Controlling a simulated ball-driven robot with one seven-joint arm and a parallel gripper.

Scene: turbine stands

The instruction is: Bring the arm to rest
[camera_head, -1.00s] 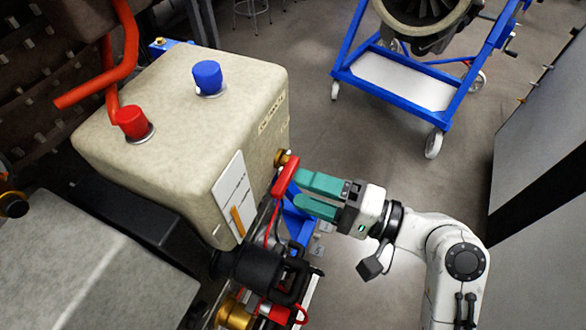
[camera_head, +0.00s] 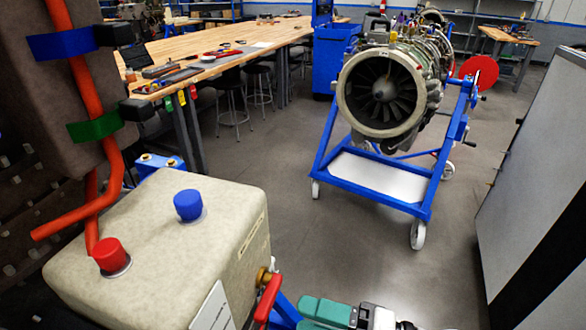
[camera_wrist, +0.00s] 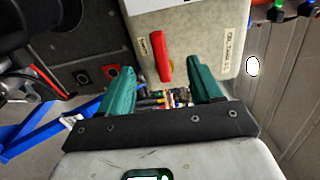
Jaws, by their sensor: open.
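My gripper (camera_head: 302,312) shows at the bottom edge of the head view, with its green fingers pointing left toward the red lever (camera_head: 268,298) on the beige tank (camera_head: 150,260). Most of the arm is out of that view. In the wrist view my gripper (camera_wrist: 160,64) is open, its two green fingers spread wide. The red lever (camera_wrist: 164,55) stands upright beyond and between them, on the tank's face (camera_wrist: 205,28). Nothing is held between the fingers. The lever looks apart from both fingers.
The tank has a red cap (camera_head: 110,256) and a blue cap (camera_head: 188,205). A turbine engine (camera_head: 385,92) sits on a blue wheeled stand (camera_head: 425,208) ahead. A long wooden workbench (camera_head: 225,45) is behind left. A grey panel (camera_head: 540,180) stands at right. Floor between is clear.

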